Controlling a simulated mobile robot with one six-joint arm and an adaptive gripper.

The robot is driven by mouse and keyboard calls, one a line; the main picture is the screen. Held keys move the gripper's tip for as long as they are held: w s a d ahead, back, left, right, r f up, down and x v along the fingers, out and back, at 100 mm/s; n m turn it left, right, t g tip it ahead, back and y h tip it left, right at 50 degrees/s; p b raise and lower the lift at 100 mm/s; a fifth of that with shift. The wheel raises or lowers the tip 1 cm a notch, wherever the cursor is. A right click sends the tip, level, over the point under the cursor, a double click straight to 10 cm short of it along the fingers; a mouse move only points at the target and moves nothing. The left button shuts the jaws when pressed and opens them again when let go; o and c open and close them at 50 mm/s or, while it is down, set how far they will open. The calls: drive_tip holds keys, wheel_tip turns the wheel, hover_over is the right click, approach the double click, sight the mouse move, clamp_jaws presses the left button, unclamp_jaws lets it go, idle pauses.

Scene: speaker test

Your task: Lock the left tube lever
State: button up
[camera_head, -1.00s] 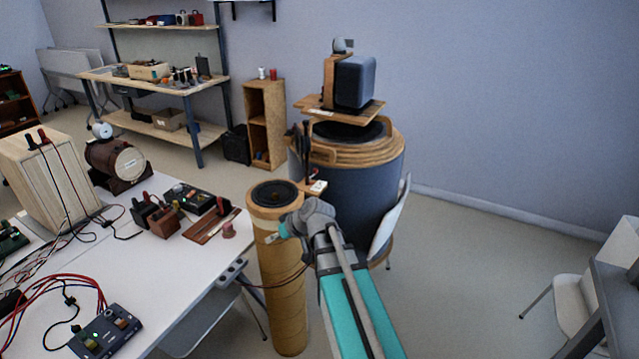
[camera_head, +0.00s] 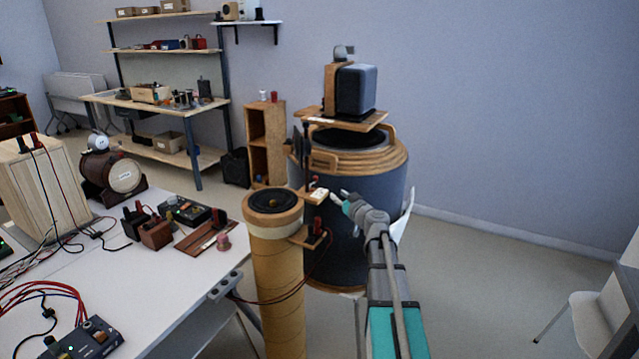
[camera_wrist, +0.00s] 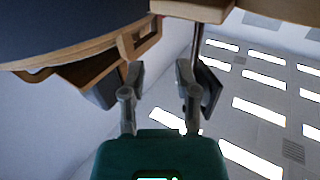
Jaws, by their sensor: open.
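The left cardboard tube (camera_head: 278,290) stands upright beside the white table, with a black speaker cone in its top. A small bracket with a dark block and a red part (camera_head: 317,226) sits at its right side; I cannot tell whether this is the lever. A pale plate with a small red-tipped part (camera_head: 316,192) sits higher, in front of the large dark drum (camera_head: 345,225). My gripper (camera_head: 338,202) is open, just right of that plate. In the wrist view my open gripper (camera_wrist: 158,78) has nothing clearly between its fingers. A dark bar (camera_wrist: 209,85) is close by the right finger.
The white table (camera_head: 190,285) with wired boxes is at the left. A wooden platform (camera_head: 370,121) with a dark speaker tops the drum. In the wrist view a wooden block (camera_wrist: 190,10) hangs above the fingers.

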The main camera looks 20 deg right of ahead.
sight(317, 178)
drive_tip(key=shift+w, duration=0.15)
drive_tip(key=w, duration=0.4)
drive_tip(key=w+a, duration=0.1)
drive_tip(key=w, duration=0.8)
drive_tip(key=shift+w+a, duration=0.2)
drive_tip(key=shift+a, duration=0.05)
clamp_jaws()
